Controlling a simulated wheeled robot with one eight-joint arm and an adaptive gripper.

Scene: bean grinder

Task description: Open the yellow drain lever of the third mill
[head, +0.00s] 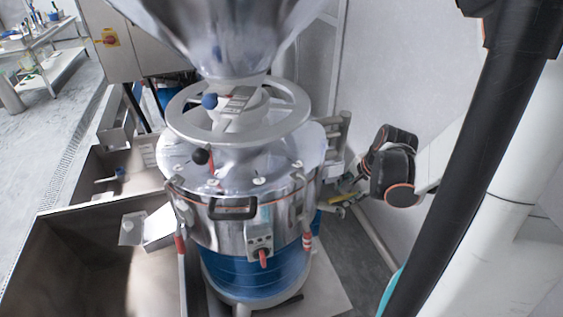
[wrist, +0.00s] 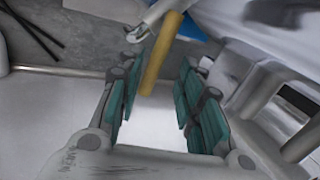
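The yellow drain lever (head: 338,198) is low on the right side of the steel mill (head: 262,190), just left of my arm's wrist in the head view. In the wrist view the yellow lever (wrist: 160,55) is a slim bar, fixed at its top end to a grey metal fitting (wrist: 155,14). My gripper (wrist: 157,88) is open, its teal-padded fingers standing on either side of the lever's free end. The lever lies closer to the left finger; I cannot tell whether they touch. In the head view the fingers are largely hidden by my dark wrist.
Steel bins (head: 80,260) stand left of the mill, and a pale wall panel (head: 400,70) rises behind my wrist. In the wrist view, grey metal parts (wrist: 265,85) lie close to the right finger.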

